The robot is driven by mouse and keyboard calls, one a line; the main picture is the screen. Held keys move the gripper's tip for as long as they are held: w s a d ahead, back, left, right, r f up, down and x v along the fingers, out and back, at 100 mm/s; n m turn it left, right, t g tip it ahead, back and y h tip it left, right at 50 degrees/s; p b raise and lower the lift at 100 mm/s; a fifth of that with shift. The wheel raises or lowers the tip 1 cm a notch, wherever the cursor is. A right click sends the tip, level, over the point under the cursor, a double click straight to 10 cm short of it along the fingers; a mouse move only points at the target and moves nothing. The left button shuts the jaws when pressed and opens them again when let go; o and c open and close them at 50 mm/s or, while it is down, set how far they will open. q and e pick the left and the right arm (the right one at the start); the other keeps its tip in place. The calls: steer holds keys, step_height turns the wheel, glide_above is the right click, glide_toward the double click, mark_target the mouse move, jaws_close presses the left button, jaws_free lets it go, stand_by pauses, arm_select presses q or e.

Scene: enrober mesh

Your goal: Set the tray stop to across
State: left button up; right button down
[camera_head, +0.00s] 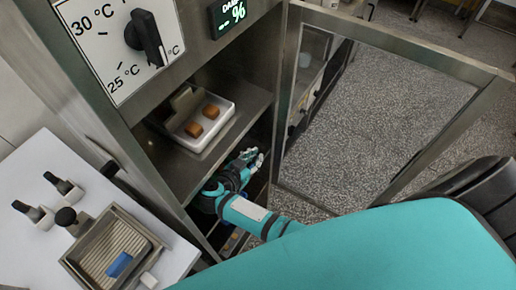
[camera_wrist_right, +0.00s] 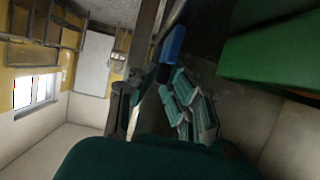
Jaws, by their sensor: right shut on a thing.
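My right gripper (camera_head: 252,158) reaches into the lower opening of the steel cabinet, just below and right of the shelf with the white tray (camera_head: 218,128). It is shut on a small part at the cabinet's front edge, which I take to be the tray stop; the fingers mostly hide it. In the right wrist view, the teal finger pads (camera_wrist_right: 187,104) lie close beside a dark steel edge, with a blue piece (camera_wrist_right: 173,44) just beyond them. Whether the stop lies across or along cannot be told. My left gripper is not in view.
The white tray holds two brown pieces (camera_head: 211,111). The cabinet door (camera_head: 400,46) stands open to the right. A temperature dial (camera_head: 145,36) sits above. A white worktop (camera_head: 35,165) at left bears a ribbed metal pan (camera_head: 100,262) and black-knobbed items.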

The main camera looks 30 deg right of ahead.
steer(key=shift+w+r, duration=0.15)
steer(key=c, duration=1.4)
jaws_free()
steer(key=shift+o, duration=0.2)
